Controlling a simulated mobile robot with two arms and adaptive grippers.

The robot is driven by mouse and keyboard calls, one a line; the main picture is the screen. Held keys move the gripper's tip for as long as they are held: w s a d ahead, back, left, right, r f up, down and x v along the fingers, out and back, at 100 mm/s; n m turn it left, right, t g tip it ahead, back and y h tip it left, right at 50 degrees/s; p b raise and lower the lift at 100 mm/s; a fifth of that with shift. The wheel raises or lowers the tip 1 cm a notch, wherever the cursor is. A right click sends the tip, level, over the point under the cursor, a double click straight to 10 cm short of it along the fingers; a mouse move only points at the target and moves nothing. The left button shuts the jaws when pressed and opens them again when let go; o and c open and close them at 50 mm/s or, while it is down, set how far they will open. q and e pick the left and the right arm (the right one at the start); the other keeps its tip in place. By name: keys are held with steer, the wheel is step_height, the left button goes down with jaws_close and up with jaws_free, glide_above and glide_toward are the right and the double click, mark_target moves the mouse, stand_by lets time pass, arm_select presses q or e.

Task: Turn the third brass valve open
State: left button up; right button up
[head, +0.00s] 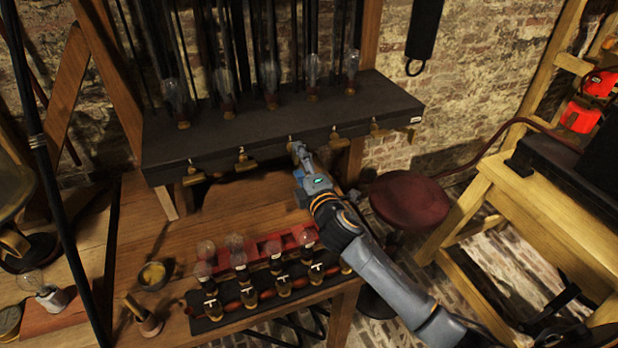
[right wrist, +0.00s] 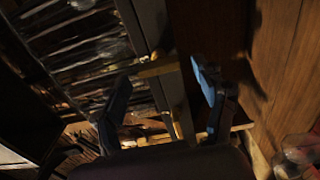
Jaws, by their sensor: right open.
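A row of brass valves sticks out from the front edge of a dark shelf (head: 220,140). The first valve (head: 193,177) and second valve (head: 243,161) are at the left, and more (head: 335,138) are at the right. My right gripper (head: 299,150) is open at the third valve from the left, mostly hiding it in the head view. In the right wrist view a brass valve (right wrist: 157,67) lies between the spread fingers of my right gripper (right wrist: 160,74). I cannot tell whether the fingers touch it. My left gripper is not in view.
Below, a wooden bench (head: 150,220) holds a red rack (head: 265,247), several bulbs on a dark base (head: 225,318) and a small bowl (head: 153,275). A dark red stool (head: 410,202) stands at the right.

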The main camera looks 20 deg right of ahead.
steer(key=s, duration=0.8)
steer(key=shift+s+d, duration=0.15)
steer(key=shift+s, duration=0.05)
